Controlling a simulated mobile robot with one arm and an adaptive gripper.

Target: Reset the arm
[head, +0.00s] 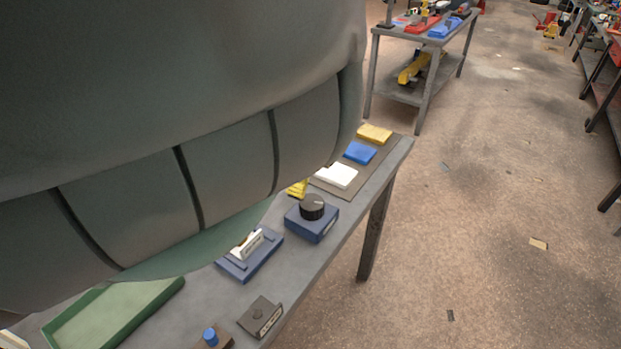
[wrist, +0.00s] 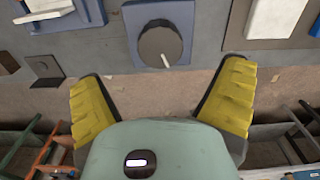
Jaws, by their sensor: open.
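My gripper (wrist: 163,100) shows in the wrist view with its two yellow-padded fingers spread wide apart. It is open and nothing is between the fingers. A blue box with a black knob (wrist: 160,45) lies beyond the fingertips in the wrist view. The same knob box (head: 312,222) stands on the grey bench in the head view. My own arm fills the upper left of the head view and hides much of the bench.
The bench (head: 349,227) also holds a blue base with a white piece (head: 249,262), a green tray (head: 120,310), a dark bracket (head: 261,317), and white, blue and yellow blocks (head: 374,134). Another table (head: 372,68) stands behind. The floor (head: 480,220) to the right is mostly open.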

